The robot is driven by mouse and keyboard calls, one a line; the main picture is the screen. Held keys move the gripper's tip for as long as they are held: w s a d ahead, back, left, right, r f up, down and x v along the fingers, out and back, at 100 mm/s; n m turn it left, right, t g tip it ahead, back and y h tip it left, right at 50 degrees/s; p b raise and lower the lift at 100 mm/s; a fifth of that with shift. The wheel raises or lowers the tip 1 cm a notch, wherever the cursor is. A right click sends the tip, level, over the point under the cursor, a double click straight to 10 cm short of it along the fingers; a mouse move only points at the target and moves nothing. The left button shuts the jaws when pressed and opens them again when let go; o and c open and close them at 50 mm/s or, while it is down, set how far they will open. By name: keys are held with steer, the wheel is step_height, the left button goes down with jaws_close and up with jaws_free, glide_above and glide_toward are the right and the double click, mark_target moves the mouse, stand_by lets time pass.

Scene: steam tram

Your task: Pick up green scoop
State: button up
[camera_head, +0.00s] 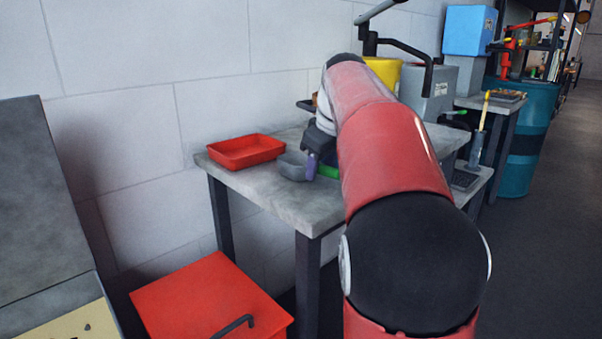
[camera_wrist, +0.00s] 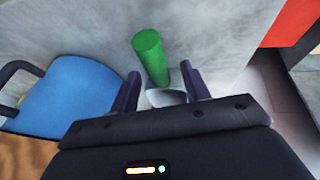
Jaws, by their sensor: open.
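The green scoop shows in the wrist view as a green round handle (camera_wrist: 150,57), with a pale grey part (camera_wrist: 166,97) at its near end. My gripper (camera_wrist: 160,75) is open, its dark fingers on either side of the scoop's near end. I cannot tell whether they touch it. In the head view my gripper (camera_head: 313,163) is low over the grey worktable (camera_head: 270,196). A bit of green (camera_head: 328,171) shows beside it, mostly hidden by my arm. A small grey bowl-like piece (camera_head: 291,167) lies just left of the fingers.
A red tray (camera_head: 246,151) stands on the table's left end by the wall. A blue object with a dark handle (camera_wrist: 70,95) lies left in the wrist view. A red box (camera_head: 210,298) stands low in front. A yellow bucket (camera_head: 384,71) and grey machine (camera_head: 428,88) stand behind.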

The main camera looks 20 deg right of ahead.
steer(key=shift+x, duration=1)
steer(key=shift+c, duration=0.2)
jaws_close()
steer(key=shift+r, duration=0.15)
